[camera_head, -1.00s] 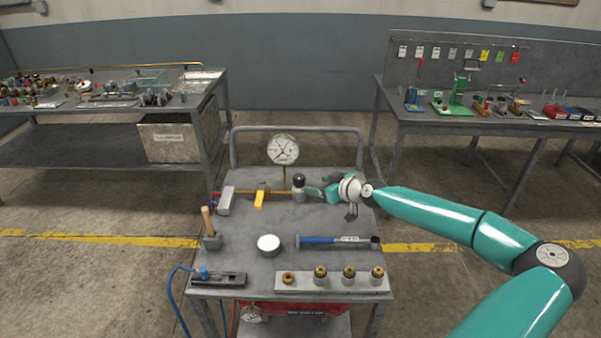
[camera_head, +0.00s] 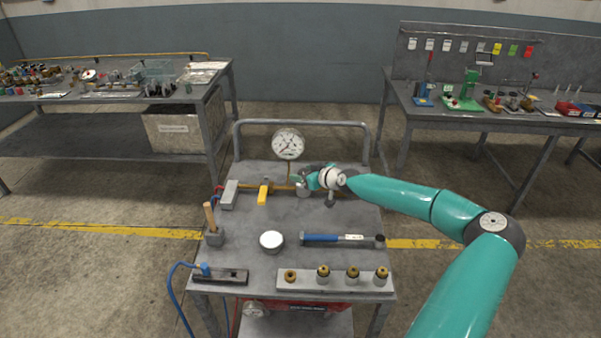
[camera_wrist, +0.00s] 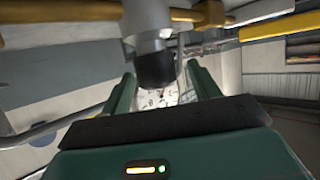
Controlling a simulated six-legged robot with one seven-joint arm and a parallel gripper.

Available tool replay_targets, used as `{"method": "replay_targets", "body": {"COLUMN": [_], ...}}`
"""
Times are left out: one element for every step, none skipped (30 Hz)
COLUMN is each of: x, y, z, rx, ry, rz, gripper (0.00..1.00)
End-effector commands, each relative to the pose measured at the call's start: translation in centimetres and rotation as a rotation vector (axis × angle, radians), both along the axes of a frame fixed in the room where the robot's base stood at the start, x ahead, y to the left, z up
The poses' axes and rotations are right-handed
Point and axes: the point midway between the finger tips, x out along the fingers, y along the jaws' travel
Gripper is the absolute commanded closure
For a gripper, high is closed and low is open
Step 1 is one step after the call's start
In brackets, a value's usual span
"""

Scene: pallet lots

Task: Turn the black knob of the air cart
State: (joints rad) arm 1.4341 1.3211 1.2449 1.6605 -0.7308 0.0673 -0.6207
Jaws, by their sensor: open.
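The black knob (camera_wrist: 155,68) sits on a grey cylindrical body (camera_wrist: 147,18) fixed to a brass pipe (camera_wrist: 205,14), seen in the wrist view. In the head view my gripper (camera_head: 303,178) covers the knob, and only part of the grey body (camera_head: 303,193) shows below it. In the wrist view my gripper (camera_wrist: 161,74) is open, with one green finger on each side of the knob. No contact with the knob can be made out. The air cart (camera_head: 255,262) is a grey cart with a pressure gauge (camera_head: 288,144) standing at its back.
Workbenches stand at left (camera_head: 100,152) and right (camera_head: 500,122).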

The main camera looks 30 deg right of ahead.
Motion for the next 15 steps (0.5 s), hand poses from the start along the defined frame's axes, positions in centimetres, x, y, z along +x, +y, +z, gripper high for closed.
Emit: {"method": "replay_targets", "body": {"x": [0.8, 1.1, 1.5, 1.8, 2.0, 2.2, 2.3, 2.4, 2.5, 2.5, 2.5, 2.5, 2.4, 2.5, 2.4], "y": [0.1, 0.1, 0.2, 0.2, 0.2, 0.2, 0.2, 0.2, 0.2, 0.2, 0.2, 0.1, 0.2, 0.2, 0.2], "z": [-0.3, -0.5, -0.6, -0.7, -0.9, -0.9, -1.0, -1.0, -1.0, -1.0, -1.0, -1.0, -1.0, -1.0, -1.0], "rx": [0.001, 0.001, 0.0, 0.001, 0.001, 0.001, 0.001, 0.001, -0.001, -0.001, -0.001, -0.001, 0.0, 0.0, 0.0], "ry": [0.0, 0.0, 0.0, 0.0, 0.0, 0.001, 0.001, 0.001, 0.001, 0.001, 0.001, 0.001, 0.0, 0.0, 0.0], "rz": [0.0, 0.0, 0.0, 0.0, -0.001, 0.0, 0.0, 0.0, -0.001, -0.001, -0.001, -0.001, -0.001, -0.001, -0.001], "gripper": [0.39, 0.39, 0.39, 0.39, 0.39, 0.39, 0.39, 0.39, 0.39, 0.39, 0.39, 0.39, 0.39, 0.39, 0.39]}}
